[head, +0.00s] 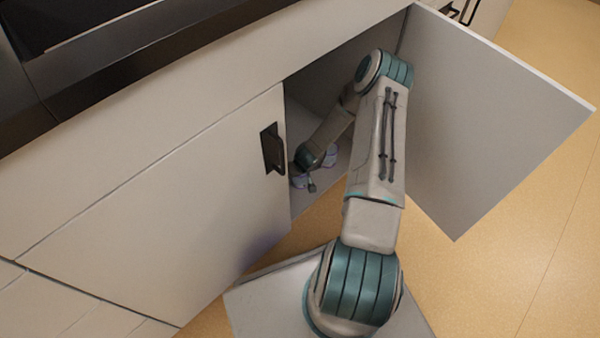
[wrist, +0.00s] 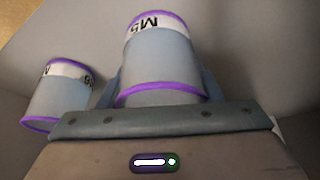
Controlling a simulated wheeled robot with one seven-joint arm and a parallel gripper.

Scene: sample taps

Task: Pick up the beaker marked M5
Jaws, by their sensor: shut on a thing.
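The beaker marked M5 (wrist: 160,75) is pale blue-grey with purple bands and a white label, and stands large in the middle of the wrist view. Its label appears upside down. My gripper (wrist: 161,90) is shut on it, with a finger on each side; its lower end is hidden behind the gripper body. In the head view my arm reaches into an open cabinet, and pale, purple-edged beaker parts (head: 330,157) show beside my wrist. I cannot tell there which beaker is which, and the fingers are hidden.
A second similar beaker (wrist: 57,100) stands just left of the held one; its label is only partly readable. The open cabinet door (head: 490,110) is to the right of my arm. A shut door with a dark handle (head: 273,148) is to the left.

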